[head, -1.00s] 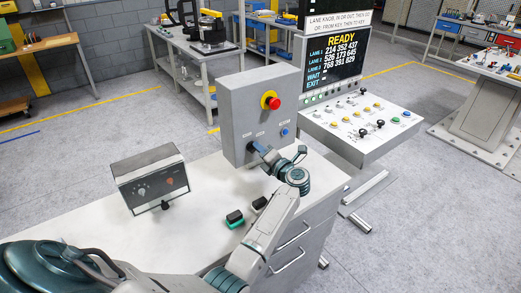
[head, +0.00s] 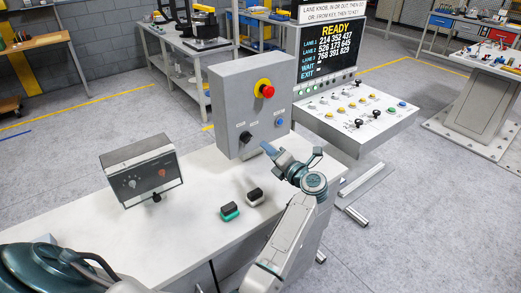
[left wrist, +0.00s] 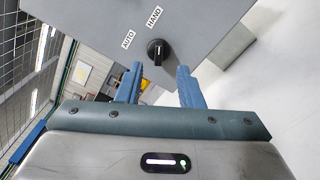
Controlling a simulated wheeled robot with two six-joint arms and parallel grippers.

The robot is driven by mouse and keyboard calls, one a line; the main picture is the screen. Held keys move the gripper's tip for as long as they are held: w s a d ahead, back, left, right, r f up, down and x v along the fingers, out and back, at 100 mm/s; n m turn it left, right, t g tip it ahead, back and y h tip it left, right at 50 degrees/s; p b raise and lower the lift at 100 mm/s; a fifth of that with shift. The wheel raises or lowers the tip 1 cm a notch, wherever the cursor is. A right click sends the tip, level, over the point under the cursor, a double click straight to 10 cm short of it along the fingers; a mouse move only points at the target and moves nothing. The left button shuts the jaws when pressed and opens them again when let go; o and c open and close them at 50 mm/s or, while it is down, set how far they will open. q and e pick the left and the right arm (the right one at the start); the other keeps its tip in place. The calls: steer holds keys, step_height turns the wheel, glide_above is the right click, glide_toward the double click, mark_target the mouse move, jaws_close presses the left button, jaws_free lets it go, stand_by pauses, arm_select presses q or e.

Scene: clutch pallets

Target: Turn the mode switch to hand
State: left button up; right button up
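The mode switch is a black knob (head: 245,136) low on the front of the grey upright box (head: 225,95). In the left wrist view the knob (left wrist: 158,51) sits beneath the labels AUTO and HAND. Its white mark runs roughly up and down there, nearly in line with HAND. Which end is the pointer I cannot tell. My left gripper (head: 268,148) is in front of the box, apart from the knob. In the left wrist view its blue fingers (left wrist: 159,78) are spread with nothing between them. My right gripper is not in view.
A red emergency button (head: 267,91) and a blue button (head: 279,123) are on the box. A control console with a screen (head: 334,58) stands behind right.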

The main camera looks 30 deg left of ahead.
arm_select(q)
steer(key=v, duration=0.2)
steer(key=shift+s+d+b, duration=0.15)
steer(key=shift+d+b, duration=0.15)
steer(key=shift+b, duration=0.05)
